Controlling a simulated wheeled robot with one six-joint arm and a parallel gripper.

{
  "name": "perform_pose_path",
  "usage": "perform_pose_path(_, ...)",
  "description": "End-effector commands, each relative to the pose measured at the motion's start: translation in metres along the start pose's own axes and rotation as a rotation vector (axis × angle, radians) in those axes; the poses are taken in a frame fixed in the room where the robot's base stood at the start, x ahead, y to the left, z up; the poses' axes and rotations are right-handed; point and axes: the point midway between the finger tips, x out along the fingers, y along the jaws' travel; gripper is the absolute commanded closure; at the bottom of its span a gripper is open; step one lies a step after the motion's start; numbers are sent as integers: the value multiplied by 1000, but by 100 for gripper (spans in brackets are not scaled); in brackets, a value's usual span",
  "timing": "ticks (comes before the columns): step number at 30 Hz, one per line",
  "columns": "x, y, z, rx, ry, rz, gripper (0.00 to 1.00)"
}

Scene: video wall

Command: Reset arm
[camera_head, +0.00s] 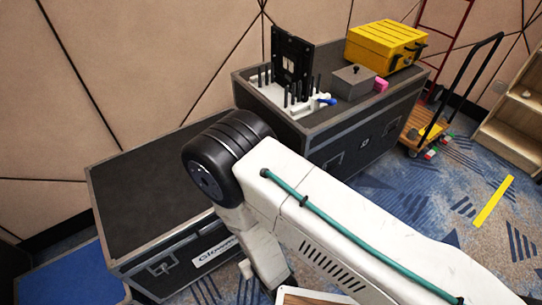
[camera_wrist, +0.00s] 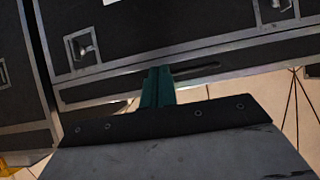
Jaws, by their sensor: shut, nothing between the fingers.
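My gripper (camera_wrist: 158,86) shows in the wrist view as two dark green fingers close together, past a grey plate with a dark edge. It is shut and empty. Black flight cases fill the background behind it, and it appears to hold nothing and touch nothing. In the head view my white arm with its black joint reaches across the middle and lower right. The gripper itself is not visible there.
A low black case (camera_head: 143,195) stands at left. A taller case (camera_head: 362,138) carries a white rack (camera_head: 277,98), an upright black bracket (camera_head: 290,55), a grey box (camera_head: 353,83) and a yellow case (camera_head: 385,43). A hand cart (camera_head: 432,132) stands right. Patterned carpet is open at right.

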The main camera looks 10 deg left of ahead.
Motion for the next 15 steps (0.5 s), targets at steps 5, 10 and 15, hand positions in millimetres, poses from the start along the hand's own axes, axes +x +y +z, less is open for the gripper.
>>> perform_pose_path(5,0,0,6,-4,-29,3,100)
perform_pose_path(10,-9,4,50,-22,-242,13,100)
perform_pose_path(15,-38,6,80,-39,-532,18,100)
